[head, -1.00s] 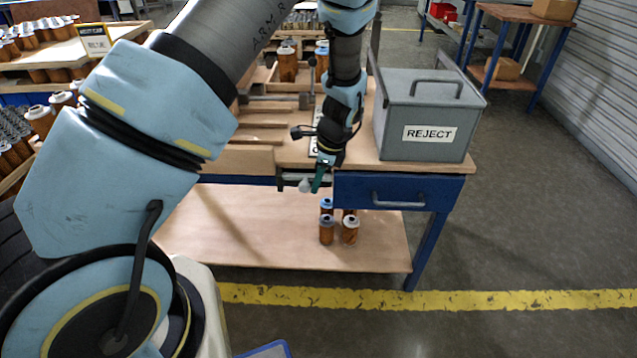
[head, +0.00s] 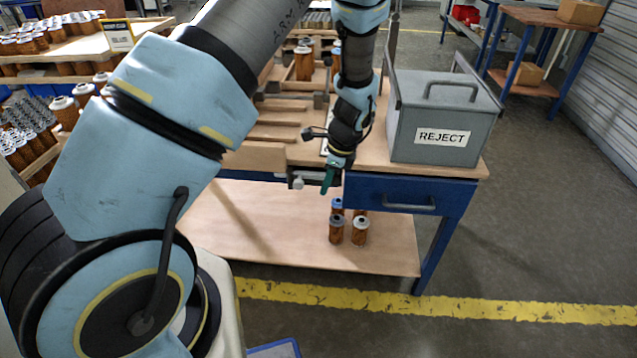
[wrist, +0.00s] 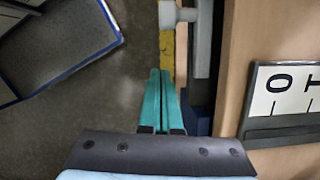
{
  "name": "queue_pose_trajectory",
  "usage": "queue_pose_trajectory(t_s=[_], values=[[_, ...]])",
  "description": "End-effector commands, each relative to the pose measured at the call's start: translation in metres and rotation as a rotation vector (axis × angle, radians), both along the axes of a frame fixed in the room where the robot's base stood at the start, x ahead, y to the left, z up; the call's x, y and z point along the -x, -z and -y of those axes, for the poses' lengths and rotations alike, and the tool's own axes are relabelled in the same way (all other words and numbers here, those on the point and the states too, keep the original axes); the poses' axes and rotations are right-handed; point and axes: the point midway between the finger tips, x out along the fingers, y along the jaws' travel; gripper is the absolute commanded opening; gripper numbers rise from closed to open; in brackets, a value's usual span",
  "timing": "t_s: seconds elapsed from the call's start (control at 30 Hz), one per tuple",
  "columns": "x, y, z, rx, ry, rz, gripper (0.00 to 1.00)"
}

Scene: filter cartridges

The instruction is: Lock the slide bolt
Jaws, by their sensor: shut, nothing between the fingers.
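The slide bolt (head: 308,178) is a grey metal fitting on the front edge of the workbench, left of the blue drawer. Its pale round knob (head: 298,184) shows near the fitting's left end. In the wrist view the knob (wrist: 176,15) stands out at the top, beside the grey bolt body (wrist: 203,40). My gripper (head: 327,190) points down in front of the bench edge, just right of the knob. In the wrist view my gripper's teal fingers (wrist: 160,74) are together and empty, with a visible gap to the knob. I cannot tell whether the bolt is locked.
A grey REJECT box (head: 443,120) stands on the bench top. A blue drawer (head: 405,197) lies right of my gripper. Several cartridges (head: 337,232) stand on the lower shelf. A black-and-white lettered plate (wrist: 285,95) lies on the bench.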

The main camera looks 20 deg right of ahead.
Motion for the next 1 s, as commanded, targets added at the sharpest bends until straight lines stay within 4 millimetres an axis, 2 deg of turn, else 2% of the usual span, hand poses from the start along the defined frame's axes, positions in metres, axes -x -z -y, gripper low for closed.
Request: queue_pose_trajectory(t_s=[0.03,0.2,0.4,0.6,1.0], values=[[-0.002,-0.015,0.004,0.009,-0.001,0.007,0.00],[0.004,-0.052,0.012,0.009,0.000,0.007,0.00],[0.008,-0.081,0.017,0.005,-0.001,0.005,0.00],[0.010,-0.093,0.019,0.003,-0.002,0.003,0.00],[0.010,-0.093,0.019,0.003,-0.001,0.003,0.00]])
